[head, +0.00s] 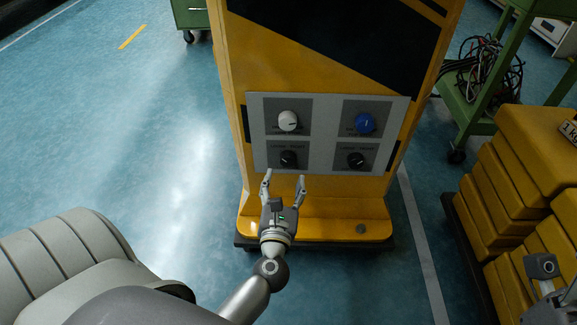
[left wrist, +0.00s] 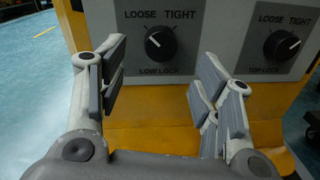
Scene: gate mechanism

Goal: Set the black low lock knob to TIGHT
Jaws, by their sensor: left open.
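The black low lock knob (head: 288,158) is the lower left knob on the grey panel of the yellow gate housing. It also shows in the left wrist view (left wrist: 160,43), above the LOW LOCK label, with its white mark pointing up-left toward LOOSE. My left gripper (head: 284,177) is open and empty, just below and in front of this knob, apart from it. In the left wrist view, its fingers (left wrist: 161,70) stand wide apart below the knob's left and right sides. At the lower right edge, a grey part that seems to be my right gripper (head: 541,267) shows only partly.
The black top lock knob (head: 356,160) sits to the right of the low lock knob. A white knob (head: 288,121) and a blue knob (head: 365,123) are above them. Yellow stacked blocks (head: 500,200) and a green cart (head: 470,115) stand at right. The floor at left is clear.

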